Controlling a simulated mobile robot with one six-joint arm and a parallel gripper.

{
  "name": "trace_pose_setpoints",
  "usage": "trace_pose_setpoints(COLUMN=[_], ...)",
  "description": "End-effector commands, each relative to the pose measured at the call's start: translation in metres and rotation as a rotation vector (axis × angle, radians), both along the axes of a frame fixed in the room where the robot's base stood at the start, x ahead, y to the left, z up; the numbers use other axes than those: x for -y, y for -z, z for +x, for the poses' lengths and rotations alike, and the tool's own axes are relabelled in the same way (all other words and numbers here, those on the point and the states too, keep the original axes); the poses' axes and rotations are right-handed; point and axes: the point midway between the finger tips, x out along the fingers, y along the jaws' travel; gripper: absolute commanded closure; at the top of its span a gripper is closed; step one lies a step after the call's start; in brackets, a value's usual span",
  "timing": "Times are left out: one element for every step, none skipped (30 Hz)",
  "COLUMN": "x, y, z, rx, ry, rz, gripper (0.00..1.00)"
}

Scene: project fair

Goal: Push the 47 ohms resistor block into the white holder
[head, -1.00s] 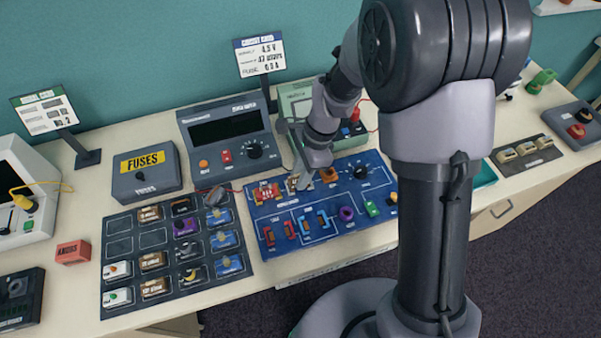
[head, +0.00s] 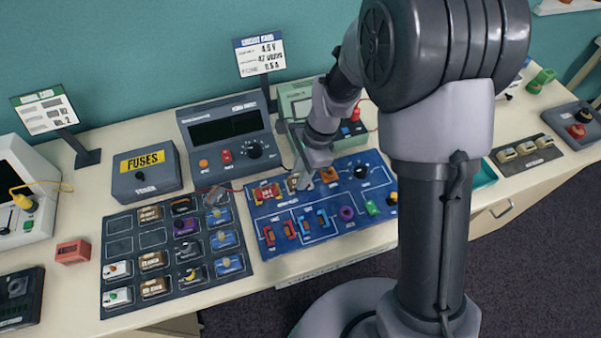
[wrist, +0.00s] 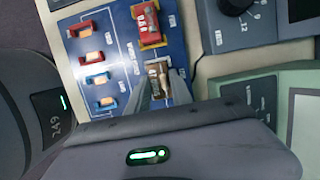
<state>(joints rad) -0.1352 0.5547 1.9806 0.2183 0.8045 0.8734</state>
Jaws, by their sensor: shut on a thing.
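A brown block (wrist: 157,78) sits between the fingers of my gripper (wrist: 163,88) in the wrist view, over the blue circuit board (wrist: 117,58). Its label is too small to read. A pale edge, which looks like the white holder, shows beside the block, but the fingers and block cover most of it. I cannot tell how deep the block sits. In the head view my gripper (head: 299,186) is shut on the block, low over the board's upper middle, right of a red block.
The red block (wrist: 149,24) sits on the board beside the brown one. A dark tray (head: 124,222) of several labelled blocks lies to the left. A grey meter box (head: 198,165) and a pale green device (head: 288,100) stand behind the board. A sign (head: 260,56) stands at the back.

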Motion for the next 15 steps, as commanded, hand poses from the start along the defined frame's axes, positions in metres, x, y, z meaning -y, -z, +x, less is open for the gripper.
trace_pose_setpoints(x=[0.0000, 0.0000, -0.0001, 0.0000, 0.0000, 0.0000, -0.0001, -0.0001, 0.0000, 0.0000, 0.0000, 0.0000, 0.0000, 0.0000, 0.0000], y=[0.0011, 0.0016, 0.0021, 0.0024, 0.0028, 0.0032, 0.0036, 0.0039, 0.0045, 0.0048, 0.0052, 0.0057, 0.0060, 0.0064, 0.0068], z=[0.0000, 0.0000, 0.0000, 0.0000, 0.0000, 0.0000, 0.0000, 0.0000, 0.0000, 0.0000, 0.0000, 0.0000, 0.0000, -0.0001, 0.0000], rx=[0.000, 0.000, 0.000, 0.000, 0.000, 0.000, 0.000, 0.000, 0.000, 0.000, 0.000, 0.000, 0.000, 0.000, 0.000], ry=[0.000, 0.000, 0.000, 0.000, 0.000, 0.000, 0.000, 0.000, 0.000, 0.000, 0.000, 0.000, 0.000, 0.000, 0.000], rz=[0.000, 0.000, 0.000, 0.000, 0.000, 0.000, 0.000, 0.000, 0.000, 0.000, 0.000, 0.000, 0.000, 0.000, 0.000], gripper=[1.00, 1.00, 1.00, 1.00, 1.00, 1.00, 1.00, 1.00, 1.00, 1.00, 1.00, 1.00, 1.00, 1.00, 1.00])
